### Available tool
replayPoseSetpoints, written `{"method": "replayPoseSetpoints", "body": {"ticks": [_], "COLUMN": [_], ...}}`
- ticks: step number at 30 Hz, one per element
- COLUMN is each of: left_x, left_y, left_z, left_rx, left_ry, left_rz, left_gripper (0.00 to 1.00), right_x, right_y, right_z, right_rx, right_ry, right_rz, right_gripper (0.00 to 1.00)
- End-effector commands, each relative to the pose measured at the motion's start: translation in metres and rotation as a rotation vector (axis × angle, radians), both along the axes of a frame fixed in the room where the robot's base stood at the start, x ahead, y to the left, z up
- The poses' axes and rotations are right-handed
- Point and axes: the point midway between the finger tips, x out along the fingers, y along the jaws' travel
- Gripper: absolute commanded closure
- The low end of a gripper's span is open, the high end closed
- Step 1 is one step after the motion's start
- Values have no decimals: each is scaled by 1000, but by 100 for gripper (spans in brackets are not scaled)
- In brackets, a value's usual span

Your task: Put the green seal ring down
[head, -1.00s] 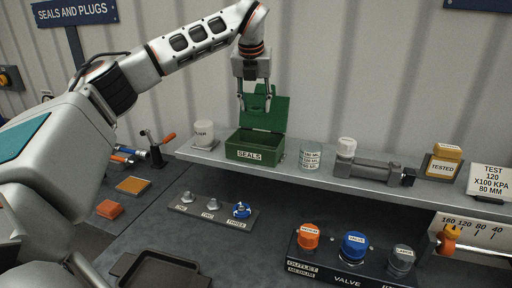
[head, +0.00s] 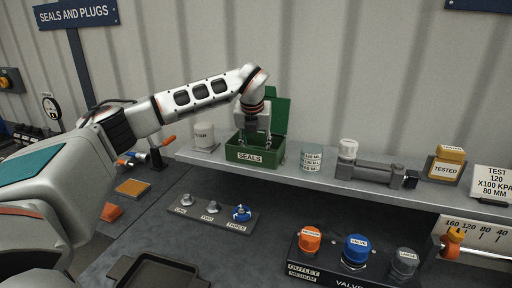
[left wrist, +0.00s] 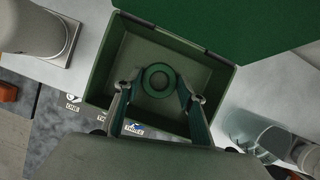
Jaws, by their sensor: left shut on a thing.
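The green seal ring (left wrist: 158,80) shows in the left wrist view between the fingertips of my left gripper (left wrist: 159,92). The gripper is shut on it. The ring is over the inside of the open green box marked SEALS (left wrist: 205,70); I cannot tell whether it touches the box floor. In the head view the box (head: 236,152) stands on the shelf with its lid up, and my left gripper (head: 255,140) reaches down into it. The ring and fingertips are hidden there by the box's front wall. My right gripper is not in view.
The raised lid (left wrist: 250,25) stands close behind the gripper. A rack with several numbered posts (head: 213,218) sits below the shelf.

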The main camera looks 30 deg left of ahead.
Motion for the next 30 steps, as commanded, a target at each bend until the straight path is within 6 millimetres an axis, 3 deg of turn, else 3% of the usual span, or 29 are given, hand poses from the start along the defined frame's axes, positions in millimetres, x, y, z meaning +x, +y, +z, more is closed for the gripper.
{"method": "replayPoseSetpoints", "body": {"ticks": [9,10,11,23,30], "left_x": [0,0,0,0,-11], "left_y": [0,0,0,0,-5], "left_z": [-2,-1,-1,2,34], "left_rx": [0,0,0,0,1], "left_ry": [0,0,0,-1,-5], "left_rz": [0,0,0,0,-2], "left_gripper": [86,52,45,43,43], "right_x": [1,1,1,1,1], "right_y": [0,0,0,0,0], "right_z": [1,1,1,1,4], "right_rx": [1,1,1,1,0], "right_ry": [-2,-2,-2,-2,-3], "right_rz": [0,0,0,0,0], "right_gripper": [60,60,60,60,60]}}
